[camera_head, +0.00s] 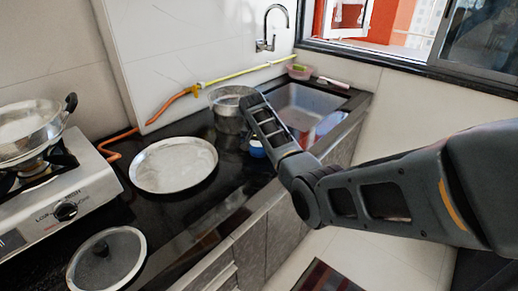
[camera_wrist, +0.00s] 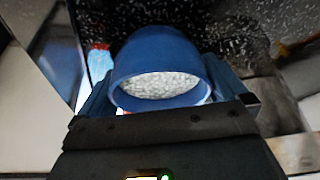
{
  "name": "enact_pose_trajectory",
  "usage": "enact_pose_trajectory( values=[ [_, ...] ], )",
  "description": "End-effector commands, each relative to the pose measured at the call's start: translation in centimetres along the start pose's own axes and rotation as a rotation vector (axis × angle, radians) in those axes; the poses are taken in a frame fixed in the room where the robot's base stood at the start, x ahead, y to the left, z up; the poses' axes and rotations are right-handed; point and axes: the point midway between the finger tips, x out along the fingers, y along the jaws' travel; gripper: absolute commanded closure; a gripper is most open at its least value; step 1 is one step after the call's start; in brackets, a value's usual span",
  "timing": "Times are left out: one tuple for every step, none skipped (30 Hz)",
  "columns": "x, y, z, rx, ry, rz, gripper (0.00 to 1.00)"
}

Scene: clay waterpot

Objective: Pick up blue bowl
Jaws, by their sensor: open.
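The blue bowl (camera_wrist: 160,50) fills the middle of the wrist view, its rim towards the camera and a pale, speckled surface inside it. My gripper (camera_wrist: 160,88) is open, with one finger on the left and one on the right of the bowl. The bowl lies between the fingers; whether they touch it I cannot tell. In the head view, a small part of the blue bowl (camera_head: 257,150) shows on the dark counter beside my arm. My arm hides the gripper and most of the bowl there.
A metal pot (camera_head: 229,117) stands close behind the bowl, near the sink (camera_head: 305,105). A large round plate (camera_head: 173,165) and a lid (camera_head: 107,258) lie on the counter to the left. A stove (camera_head: 75,195) with a pan (camera_head: 28,132) stands at far left.

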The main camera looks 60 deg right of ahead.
Motion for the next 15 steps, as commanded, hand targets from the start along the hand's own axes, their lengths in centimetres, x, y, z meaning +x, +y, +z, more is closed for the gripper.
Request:
enact_pose_trajectory(
  values=[
    [0.00,-0.01,-0.01,0.000,0.000,0.000,0.00],
    [-0.01,-0.01,-0.01,0.000,0.000,0.000,0.00],
    [-0.01,0.00,-0.01,0.000,0.000,0.000,0.00],
    [-0.02,0.00,-0.01,0.000,0.000,0.000,0.00],
    [-0.02,0.00,-0.01,0.000,0.000,0.000,0.02],
    [-0.02,0.00,-0.01,0.000,0.000,0.000,0.06],
    [-0.02,0.01,0.00,0.000,0.000,0.000,0.09],
    [-0.02,0.01,0.00,0.000,0.000,0.000,0.11],
    [-0.02,0.01,0.00,0.000,0.000,0.000,0.15],
    [-0.02,0.01,0.00,0.000,0.000,0.000,0.18],
    [-0.02,0.01,0.00,0.000,0.000,0.000,0.21],
    [-0.03,0.02,0.00,0.000,0.000,0.000,0.25],
    [-0.02,0.02,0.00,0.000,0.000,0.000,0.28],
    [-0.02,0.02,0.00,0.000,0.000,0.000,0.31],
    [-0.03,0.02,0.00,0.000,0.000,0.000,0.34]
  ],
)
